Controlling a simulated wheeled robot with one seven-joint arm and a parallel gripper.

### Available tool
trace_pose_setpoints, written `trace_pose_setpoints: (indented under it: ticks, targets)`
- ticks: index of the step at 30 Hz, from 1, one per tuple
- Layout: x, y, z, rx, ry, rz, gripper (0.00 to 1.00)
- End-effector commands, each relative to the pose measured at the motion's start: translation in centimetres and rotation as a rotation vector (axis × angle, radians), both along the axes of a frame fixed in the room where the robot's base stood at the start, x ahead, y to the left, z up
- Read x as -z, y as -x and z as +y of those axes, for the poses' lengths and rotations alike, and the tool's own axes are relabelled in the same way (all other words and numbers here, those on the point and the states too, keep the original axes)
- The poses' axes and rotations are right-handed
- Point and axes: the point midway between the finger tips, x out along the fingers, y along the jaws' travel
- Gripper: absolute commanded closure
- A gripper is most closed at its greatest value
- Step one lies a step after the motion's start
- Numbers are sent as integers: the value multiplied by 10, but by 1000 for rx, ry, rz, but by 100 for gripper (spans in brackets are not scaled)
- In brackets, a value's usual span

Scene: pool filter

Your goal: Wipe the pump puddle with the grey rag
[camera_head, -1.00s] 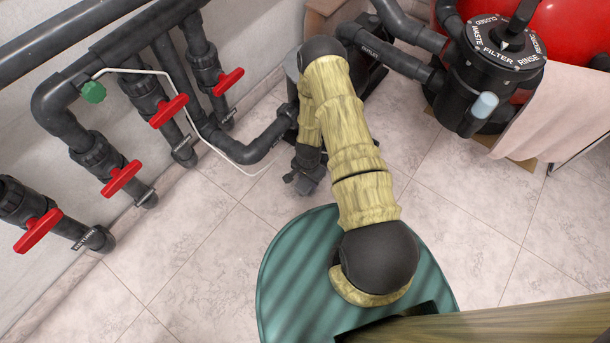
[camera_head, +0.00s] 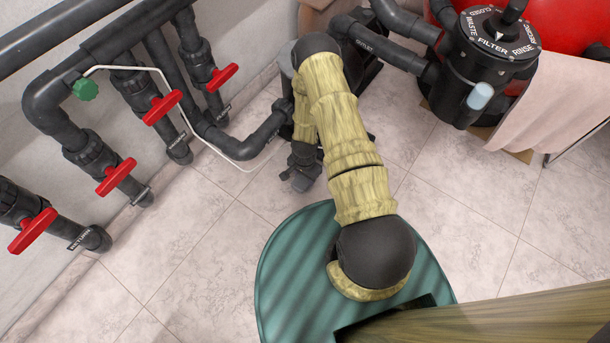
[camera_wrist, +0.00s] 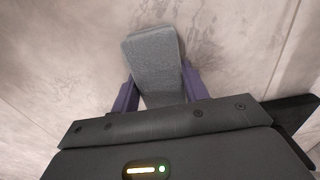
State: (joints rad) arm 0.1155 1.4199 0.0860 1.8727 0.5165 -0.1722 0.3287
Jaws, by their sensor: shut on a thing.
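The grey rag (camera_wrist: 155,62) is a folded, textured cloth strip between the two purple fingers of my gripper (camera_wrist: 159,92) in the wrist view. The gripper is shut on it, and the rag extends ahead of the fingers over pale marbled tile. I cannot tell whether it touches the floor. In the head view my gripper (camera_head: 301,178) is small and dark, low by the floor next to the pipes, and the rag cannot be made out there. The pump (camera_head: 371,78) is mostly hidden behind my arm. I cannot make out a clear puddle in either view.
Grey pipes with red-handled valves (camera_head: 163,107) run along the left wall. A thin white hose (camera_head: 215,152) loops near the gripper. The black filter valve (camera_head: 495,60), the red tank (camera_head: 575,25) and a hanging pink towel (camera_head: 560,105) stand right. Floor tile (camera_head: 200,245) is clear at lower left.

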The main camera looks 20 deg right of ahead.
Motion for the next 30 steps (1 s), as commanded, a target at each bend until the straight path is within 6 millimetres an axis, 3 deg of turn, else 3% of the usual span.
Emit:
trace_pose_setpoints:
  ticks: [8,9,12,13,18,21,30]
  targets:
    - [6,0,0,1,0,0,77]
    - [6,0,-1,1,0,0,51]
    - [6,0,-1,1,0,0,32]
    - [6,0,-1,1,0,0,30]
    - [6,0,-1,1,0,0,30]
    - [6,0,-1,1,0,0,44]
    - [6,0,-1,1,0,0,44]
